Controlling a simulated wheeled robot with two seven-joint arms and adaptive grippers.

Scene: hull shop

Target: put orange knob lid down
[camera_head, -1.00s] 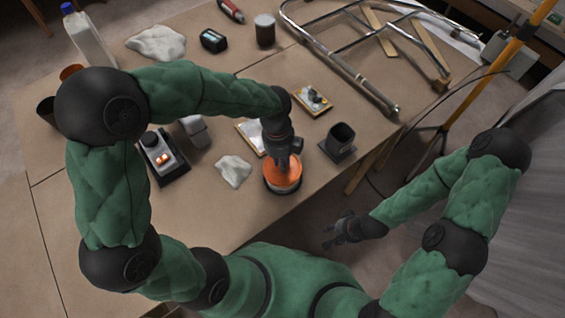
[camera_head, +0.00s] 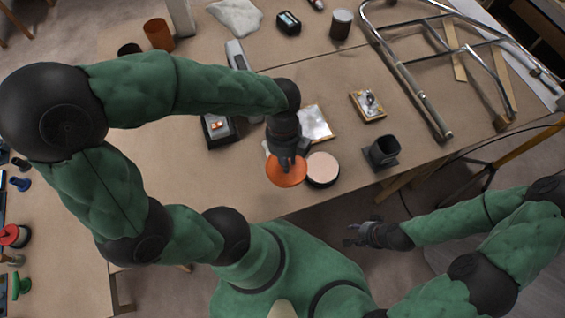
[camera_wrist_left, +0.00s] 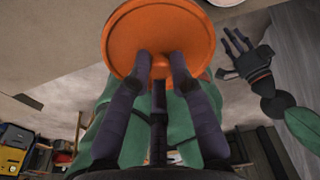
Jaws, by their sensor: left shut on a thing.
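The orange lid (camera_head: 286,174) is a round disc. My left gripper (camera_head: 287,160) is shut on its knob and holds it, overlapping the left edge of a round dark container with a pale top (camera_head: 322,168) in the head view. In the left wrist view the lid (camera_wrist_left: 160,35) is between the fingertips of my left gripper (camera_wrist_left: 160,60), and the knob is mostly hidden by the fingers. I cannot tell how high the lid is above the table. My right gripper (camera_head: 361,236) is empty off the table's front edge, its fingers apart.
A square dark cup (camera_head: 383,151) stands right of the container. A framed plate (camera_head: 315,122) and a small board with metal parts (camera_head: 368,104) lie behind. A grey device (camera_head: 218,128) sits left of the gripper. The front of the table (camera_head: 240,190) left of the lid is bare.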

